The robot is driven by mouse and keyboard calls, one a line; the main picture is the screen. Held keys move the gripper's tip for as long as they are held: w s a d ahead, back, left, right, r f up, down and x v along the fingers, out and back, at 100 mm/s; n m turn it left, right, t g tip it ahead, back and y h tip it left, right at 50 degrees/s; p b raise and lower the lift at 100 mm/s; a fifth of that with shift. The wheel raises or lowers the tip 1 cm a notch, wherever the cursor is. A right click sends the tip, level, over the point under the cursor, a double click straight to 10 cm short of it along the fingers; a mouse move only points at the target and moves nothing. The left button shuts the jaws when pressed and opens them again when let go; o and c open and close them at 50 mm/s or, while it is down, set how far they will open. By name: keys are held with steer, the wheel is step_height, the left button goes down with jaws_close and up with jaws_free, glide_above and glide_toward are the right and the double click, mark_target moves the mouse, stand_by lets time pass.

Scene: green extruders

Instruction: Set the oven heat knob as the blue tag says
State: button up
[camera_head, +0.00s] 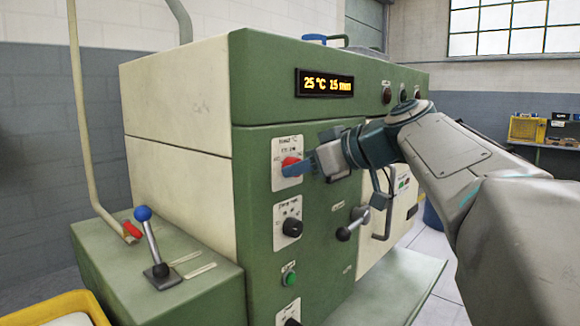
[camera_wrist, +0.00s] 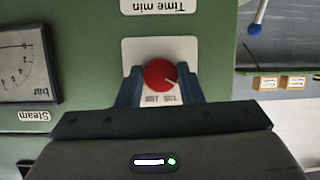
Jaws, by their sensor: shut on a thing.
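The red heat knob (camera_head: 290,163) sits on a white dial plate (camera_head: 289,145) high on the green oven front, under the lit display (camera_head: 325,83), which reads 25 °C and 15 min. My gripper (camera_head: 298,168) reaches in from the right and is shut on this knob. In the wrist view, which is upside down, the red knob (camera_wrist: 159,74) is between the two blue fingers (camera_wrist: 160,82). A pale pointer line shows on the knob's lower right there. The dial numbers are partly hidden and too small to read. I cannot make out a blue tag in either view.
A black time knob (camera_head: 292,227) and a green button (camera_head: 290,279) sit below. A black-knobbed lever (camera_head: 350,224) is to the right. A blue-knobbed lever (camera_head: 150,245) stands on the left box. A steam gauge (camera_wrist: 24,62) shows in the wrist view.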

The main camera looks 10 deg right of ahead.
steer(key=m+y, duration=0.2)
steer(key=m, duration=0.4)
steer(key=m+y, duration=0.3)
steer(key=m, duration=0.4)
steer(key=f+m+t+y+p, duration=0.1)
steer(key=m+y, duration=0.2)
steer(key=m, duration=0.3)
steer(key=shift+d+m, duration=0.15)
steer(key=shift+m, duration=0.25)
stand_by(0.6)
steer(key=o, duration=1)
steer(key=shift+c, duration=0.2)
